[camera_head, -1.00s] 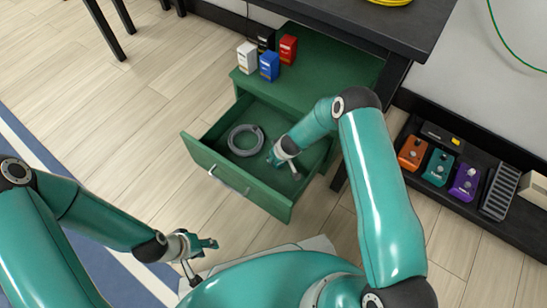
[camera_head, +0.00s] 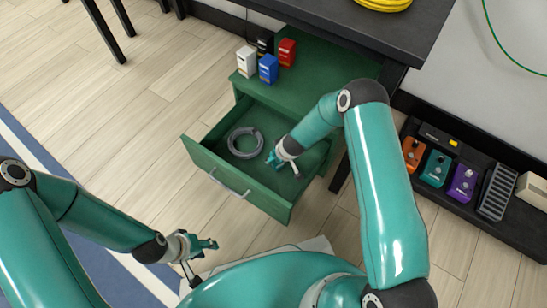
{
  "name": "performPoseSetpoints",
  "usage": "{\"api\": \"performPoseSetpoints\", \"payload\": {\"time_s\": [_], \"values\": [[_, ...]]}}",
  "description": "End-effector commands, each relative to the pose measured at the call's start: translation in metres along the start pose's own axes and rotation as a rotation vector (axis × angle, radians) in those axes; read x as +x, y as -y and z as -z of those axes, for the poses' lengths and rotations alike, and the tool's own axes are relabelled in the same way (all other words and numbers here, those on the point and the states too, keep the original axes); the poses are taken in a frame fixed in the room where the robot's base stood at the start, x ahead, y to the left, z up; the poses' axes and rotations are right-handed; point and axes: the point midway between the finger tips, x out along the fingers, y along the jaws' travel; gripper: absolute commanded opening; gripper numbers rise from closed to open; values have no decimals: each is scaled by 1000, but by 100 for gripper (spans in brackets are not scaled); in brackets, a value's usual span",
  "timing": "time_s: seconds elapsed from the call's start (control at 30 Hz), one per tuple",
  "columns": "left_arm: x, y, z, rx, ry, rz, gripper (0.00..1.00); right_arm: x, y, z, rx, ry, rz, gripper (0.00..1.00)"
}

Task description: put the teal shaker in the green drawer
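The green drawer (camera_head: 240,188) is pulled open below the green cabinet and holds a coiled grey hose. My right gripper (camera_head: 284,168) reaches down over the drawer's inside, right of the hose. Its two fingers look spread, with no object clearly seen between them. My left gripper (camera_head: 203,262) is outside, in front of the drawer and low over the floor. I cannot make out a teal shaker; the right arm and gripper hide part of the drawer.
The grey hose (camera_head: 245,154) lies at the drawer's left. White (camera_head: 247,62), black, blue (camera_head: 268,70) and red (camera_head: 287,52) small boxes stand on the cabinet top (camera_head: 315,85). The dark table (camera_head: 400,35) overhangs it. A low shelf at right holds orange, teal (camera_head: 436,168) and purple pedals.

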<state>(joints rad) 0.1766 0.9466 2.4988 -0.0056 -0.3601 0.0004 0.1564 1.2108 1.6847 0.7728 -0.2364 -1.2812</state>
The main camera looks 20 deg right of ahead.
Motion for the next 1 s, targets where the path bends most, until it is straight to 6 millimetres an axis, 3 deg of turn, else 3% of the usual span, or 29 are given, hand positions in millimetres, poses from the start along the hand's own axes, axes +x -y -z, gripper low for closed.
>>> {"api": "performPoseSetpoints", "payload": {"time_s": [0.03,0.2,0.4,1.0], "values": [[-8,-3,0,0,0,0,40,-16,0,3,-1,-1,0,74],[-20,-7,0,0,0,0,40,-51,0,2,-1,-1,-1,74],[-28,-10,0,0,0,0,40,-77,0,1,0,0,0,74],[-29,-10,0,0,0,0,40,-83,0,0,1,0,0,74]]}}
